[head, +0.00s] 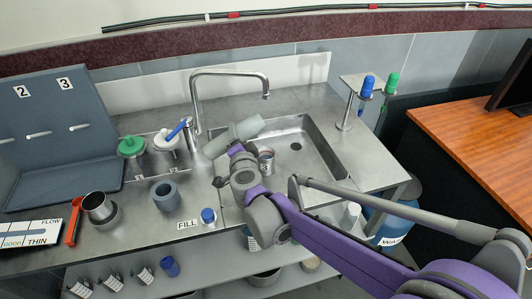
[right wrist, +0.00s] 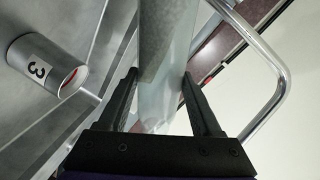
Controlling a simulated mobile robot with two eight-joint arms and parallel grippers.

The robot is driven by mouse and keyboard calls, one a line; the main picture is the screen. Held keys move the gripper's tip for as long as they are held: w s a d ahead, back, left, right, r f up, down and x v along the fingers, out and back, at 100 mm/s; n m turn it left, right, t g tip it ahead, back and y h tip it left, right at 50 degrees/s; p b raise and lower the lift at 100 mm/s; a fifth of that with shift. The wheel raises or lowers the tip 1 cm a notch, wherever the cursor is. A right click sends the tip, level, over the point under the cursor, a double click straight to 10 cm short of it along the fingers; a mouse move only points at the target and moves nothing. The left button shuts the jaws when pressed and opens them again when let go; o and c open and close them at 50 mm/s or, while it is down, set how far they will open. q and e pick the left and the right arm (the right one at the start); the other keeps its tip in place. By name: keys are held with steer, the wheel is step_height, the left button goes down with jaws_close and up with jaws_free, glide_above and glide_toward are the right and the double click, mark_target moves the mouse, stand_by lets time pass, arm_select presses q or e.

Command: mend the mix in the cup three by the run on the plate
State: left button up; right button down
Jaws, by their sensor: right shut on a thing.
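My right gripper (head: 238,150) is shut on a grey-green, partly see-through cylinder (head: 222,142). It holds it tilted, near the sink's left rim. In the right wrist view the cylinder (right wrist: 166,50) stands between both fingers (right wrist: 165,100). Cup three, a metal cup marked 3 (right wrist: 38,67), is left of the fingers in that view, apart from them. In the head view a small metal cup (head: 266,158) just right of the gripper appears to be the same one. A white plate (head: 32,233) marked FLOW, GOOD and THIN lies at the left. My left gripper is not in view.
The sink (head: 318,140) and tap (head: 232,73) are close behind the gripper.

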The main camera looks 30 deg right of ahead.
steer(key=shift+f+m+y, duration=0.3)
steer(key=shift+f+m, duration=0.05)
steer(key=shift+m, duration=0.45)
stand_by(2.0)
steer(key=shift+d+f+m+y+b, duration=0.15)
steer(key=shift+f+m+y+b, duration=0.35)
steer(key=shift+f+m, duration=1.15)
stand_by(3.6)
